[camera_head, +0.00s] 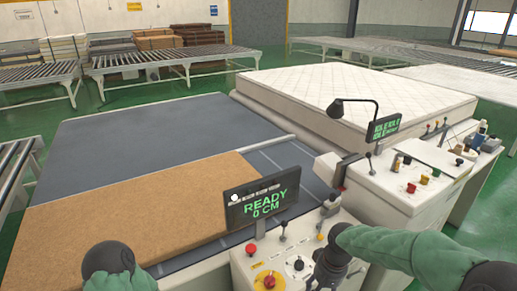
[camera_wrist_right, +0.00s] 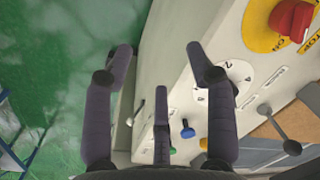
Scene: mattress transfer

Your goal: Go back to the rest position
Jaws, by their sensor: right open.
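My right gripper (camera_head: 328,270) hangs low over the front control panel in the head view. In the right wrist view its dark fingers (camera_wrist_right: 161,58) are spread apart with nothing between them. The white panel (camera_wrist_right: 205,75) with a numbered dial (camera_wrist_right: 234,76) lies beyond the fingers. I cannot tell from these views whether any finger touches it. Only the dark wrist end and green sleeve of my left arm show at the lower left of the head view; its gripper fingers are out of sight.
The front panel has a screen (camera_head: 262,204) reading "READY 0 CM" and a red button (camera_head: 269,281). A brown pad (camera_head: 125,210) lies on the grey bed (camera_head: 165,135). A white mattress (camera_head: 360,90) lies beyond. A second console (camera_head: 400,197) stands right.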

